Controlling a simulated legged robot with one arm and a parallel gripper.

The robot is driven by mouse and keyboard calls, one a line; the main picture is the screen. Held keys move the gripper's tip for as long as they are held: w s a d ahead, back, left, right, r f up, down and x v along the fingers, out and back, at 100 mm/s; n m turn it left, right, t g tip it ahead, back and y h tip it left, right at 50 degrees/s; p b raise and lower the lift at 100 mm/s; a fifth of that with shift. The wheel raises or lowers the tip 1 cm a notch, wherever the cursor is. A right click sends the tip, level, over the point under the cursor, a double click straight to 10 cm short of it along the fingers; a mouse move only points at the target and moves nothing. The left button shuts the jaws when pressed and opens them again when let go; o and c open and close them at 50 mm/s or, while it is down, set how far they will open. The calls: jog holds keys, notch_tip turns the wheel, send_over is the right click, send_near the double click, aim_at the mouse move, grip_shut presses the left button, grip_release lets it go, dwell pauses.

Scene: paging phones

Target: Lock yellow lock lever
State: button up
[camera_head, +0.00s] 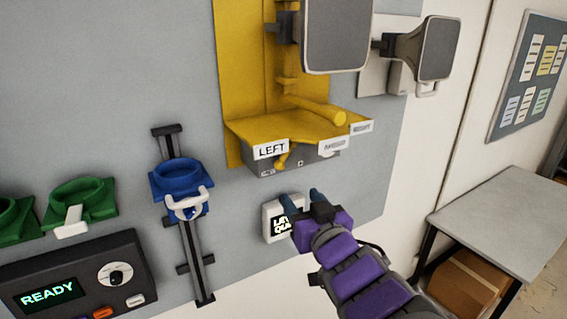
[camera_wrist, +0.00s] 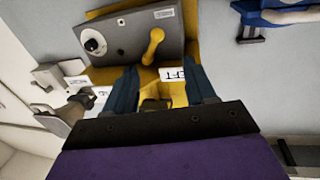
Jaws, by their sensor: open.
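A small yellow lever (camera_head: 283,159) sticks out below the yellow shelf (camera_head: 240,131), on the grey box (camera_head: 262,165) under it. In the wrist view the yellow lever (camera_wrist: 153,46) stands on the face of the grey box (camera_wrist: 120,42), its rounded knob at one end. A larger yellow handle (camera_head: 318,110) lies above the shelf. My gripper (camera_head: 301,199) is open and empty, below and right of the small lever and apart from it. In the wrist view, my gripper's two fingers (camera_wrist: 163,84) point toward the box, the lever beyond their tips.
A white box with a small display (camera_head: 276,222) sits close behind my gripper. Label plates (camera_head: 270,149) line the shelf's front edge. A blue holder on a rail (camera_head: 178,180) is to the left. Grey horn speakers (camera_head: 336,35) overhang the shelf. A table (camera_head: 500,210) stands at right.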

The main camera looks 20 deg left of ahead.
send_near(281, 167)
jog(key=d+x, duration=0.1)
jog(key=x, duration=0.6)
jog(key=s+a+p+x, duration=0.1)
jog(key=x, duration=0.2)
jog(key=shift+w+f, duration=0.1)
jog(key=shift+d, duration=0.65)
jog(key=shift+w+a, duration=0.1)
jog(key=shift+a, duration=0.3)
jog(key=c, duration=0.6)
grip_shut()
